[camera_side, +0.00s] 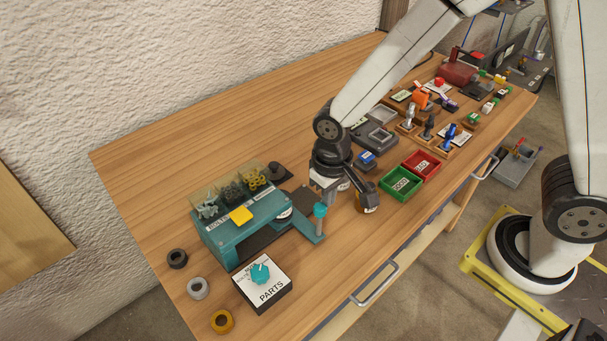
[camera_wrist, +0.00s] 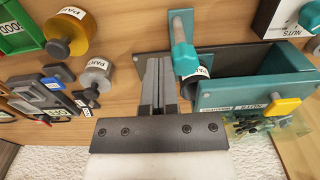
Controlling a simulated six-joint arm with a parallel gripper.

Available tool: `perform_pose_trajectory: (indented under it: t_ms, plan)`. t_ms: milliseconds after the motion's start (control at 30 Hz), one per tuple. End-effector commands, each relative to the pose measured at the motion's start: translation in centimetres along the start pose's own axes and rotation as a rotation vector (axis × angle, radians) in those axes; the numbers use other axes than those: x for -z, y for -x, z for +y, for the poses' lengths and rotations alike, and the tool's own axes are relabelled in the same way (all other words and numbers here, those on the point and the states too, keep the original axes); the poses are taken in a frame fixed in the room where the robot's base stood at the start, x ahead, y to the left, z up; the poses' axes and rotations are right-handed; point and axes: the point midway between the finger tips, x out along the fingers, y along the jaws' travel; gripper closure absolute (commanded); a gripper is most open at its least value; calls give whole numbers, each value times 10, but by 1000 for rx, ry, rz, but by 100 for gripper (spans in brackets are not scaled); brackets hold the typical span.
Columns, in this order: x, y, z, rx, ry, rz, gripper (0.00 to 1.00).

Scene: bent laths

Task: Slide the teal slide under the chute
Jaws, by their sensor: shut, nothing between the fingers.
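The teal slide (camera_side: 306,228) is a flat bar sticking out from the right side of the teal dispenser (camera_side: 235,241). A post with a teal knob (camera_side: 320,210) stands on it, also seen in the wrist view (camera_wrist: 185,57). A dark surface beneath the dispenser (camera_side: 258,240) looks like the chute; I cannot tell its exact outline. My gripper (camera_side: 324,190) points down beside the knob. In the wrist view its shut fingers (camera_wrist: 157,72) are empty, just left of the knob and apart from it.
Clear bins (camera_side: 232,190) and a yellow tab (camera_side: 241,215) top the dispenser. A brass weight (camera_side: 367,198) stands close right of my gripper. Green (camera_side: 401,184) and red (camera_side: 421,165) trays lie right.

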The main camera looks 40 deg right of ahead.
Motion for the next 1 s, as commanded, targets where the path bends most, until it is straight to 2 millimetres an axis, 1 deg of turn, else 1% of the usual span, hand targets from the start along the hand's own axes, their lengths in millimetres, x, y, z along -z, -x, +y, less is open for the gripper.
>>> perform_pose_trajectory:
  t_ms: [1000]
  plan:
    - [0, 0, -25, 0, 1, 0, 100]
